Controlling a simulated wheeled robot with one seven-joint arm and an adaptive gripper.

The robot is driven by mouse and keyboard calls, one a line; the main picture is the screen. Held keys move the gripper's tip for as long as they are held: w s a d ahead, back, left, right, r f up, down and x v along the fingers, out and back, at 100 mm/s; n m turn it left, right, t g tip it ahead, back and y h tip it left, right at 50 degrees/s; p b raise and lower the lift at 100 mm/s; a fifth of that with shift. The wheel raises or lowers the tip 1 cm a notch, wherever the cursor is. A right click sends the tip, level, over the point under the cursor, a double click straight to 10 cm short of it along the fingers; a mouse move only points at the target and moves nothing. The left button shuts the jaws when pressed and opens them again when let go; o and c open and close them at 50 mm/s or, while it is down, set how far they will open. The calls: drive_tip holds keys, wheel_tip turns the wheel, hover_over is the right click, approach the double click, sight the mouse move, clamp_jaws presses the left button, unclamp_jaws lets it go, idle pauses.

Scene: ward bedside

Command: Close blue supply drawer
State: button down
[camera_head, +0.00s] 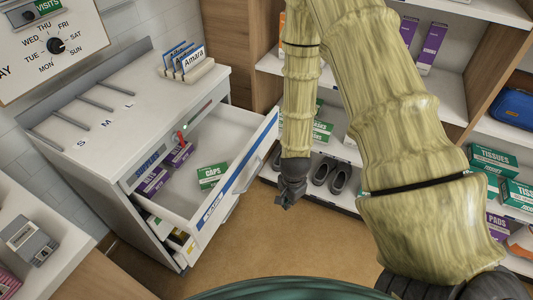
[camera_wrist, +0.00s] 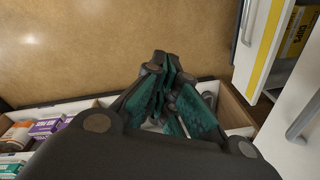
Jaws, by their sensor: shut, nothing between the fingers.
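The blue supply drawer (camera_head: 240,168) stands pulled out from the white cabinet (camera_head: 98,130) in the head view. Its front carries a blue strip and a handle. A green-and-white box labelled caps (camera_head: 211,176) and purple boxes (camera_head: 153,182) lie inside it. My gripper (camera_head: 286,203) hangs pointing down, to the right of the drawer front and apart from it in the picture. Its dark green-padded fingers are together and empty in the wrist view (camera_wrist: 166,66). The blue strip cannot be made out in the wrist view.
Below the blue drawer, yellow and white boxes (camera_head: 181,243) show in a lower part of the cabinet. A yellow-striped drawer front (camera_wrist: 266,45) is at the wrist view's right. Shelves with shoes (camera_head: 331,175) and tissue boxes (camera_head: 495,160) stand behind my arm. Brown floor (camera_head: 245,250) is clear.

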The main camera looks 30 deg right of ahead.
drive_tip(key=w+d+r+m+t+y, duration=0.1)
drive_tip(key=w+d+r+m, duration=0.2)
drive_tip(key=w+r+m, duration=0.4)
drive_tip(key=w+d+r+m+t+y, duration=0.1)
drive_tip(key=w+d+r+m, duration=0.1)
drive_tip(key=w+r+m, duration=0.5)
drive_tip(key=w+a+f+n+p, duration=0.1)
drive_tip(key=w+a+f, duration=0.3)
drive_tip(key=f, duration=0.4)
drive_tip(key=shift+w+f, duration=0.25)
drive_tip(key=shift+w, duration=0.15)
